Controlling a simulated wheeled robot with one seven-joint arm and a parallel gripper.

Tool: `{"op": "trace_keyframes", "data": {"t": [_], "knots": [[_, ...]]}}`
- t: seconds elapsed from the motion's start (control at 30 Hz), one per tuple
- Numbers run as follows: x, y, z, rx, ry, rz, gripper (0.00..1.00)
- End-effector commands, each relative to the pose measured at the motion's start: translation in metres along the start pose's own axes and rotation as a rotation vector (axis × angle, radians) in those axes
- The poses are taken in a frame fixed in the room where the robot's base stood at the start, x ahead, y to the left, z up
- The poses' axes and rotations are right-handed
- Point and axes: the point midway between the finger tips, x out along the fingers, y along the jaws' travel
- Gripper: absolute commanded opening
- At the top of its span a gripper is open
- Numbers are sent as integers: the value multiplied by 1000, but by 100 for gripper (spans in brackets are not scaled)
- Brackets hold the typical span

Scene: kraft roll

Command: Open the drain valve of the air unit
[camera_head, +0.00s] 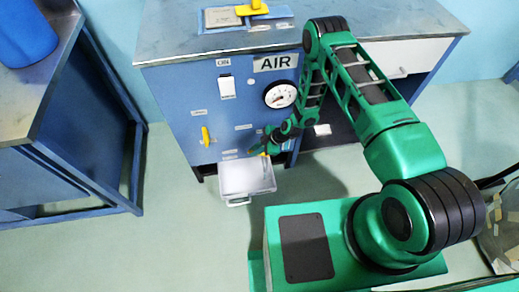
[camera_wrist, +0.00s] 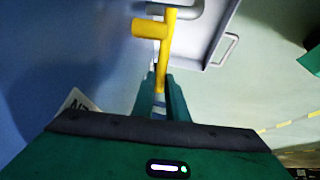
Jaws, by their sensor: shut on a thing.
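The air unit (camera_head: 180,90) is a blue cabinet with an AIR label and a round gauge (camera_head: 280,94). In the wrist view a yellow valve handle (camera_wrist: 165,40) with a short side stub stands by a grey pipe (camera_wrist: 188,9). My gripper (camera_wrist: 160,98) is shut on the lower end of this yellow handle. In the head view my gripper (camera_head: 268,146) is low on the cabinet front, above the tray, and mostly hides the handle. Another yellow lever (camera_head: 205,137) is further left on the panel.
A pale tray (camera_head: 247,192) with a wire handle is below the cabinet front; it also shows in the wrist view (camera_wrist: 212,50). A white switch (camera_head: 227,88) is under the ON label. A blue bench (camera_head: 80,170) stands at the left. The floor between is clear.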

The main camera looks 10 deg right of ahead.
Motion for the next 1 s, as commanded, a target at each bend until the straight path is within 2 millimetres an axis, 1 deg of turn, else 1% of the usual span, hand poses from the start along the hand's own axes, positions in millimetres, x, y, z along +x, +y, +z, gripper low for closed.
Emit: {"op": "trace_keyframes", "data": {"t": [0.03, 0.43, 0.47, 0.5, 0.53, 0.83, 0.93, 1.0], "knots": [[1, 2, -2, -4, 4, 4, 0], [2, 2, -3, -6, 6, 2, 0], [2, 2, -3, -6, 5, 2, 18], [2, 2, -3, -6, 5, 2, 27], [2, 1, -3, -6, 5, 1, 32], [1, 0, -4, -5, 6, -2, 32], [-5, 0, -3, -5, 5, -1, 32], [-14, 0, -3, -5, 5, -1, 32]]}}
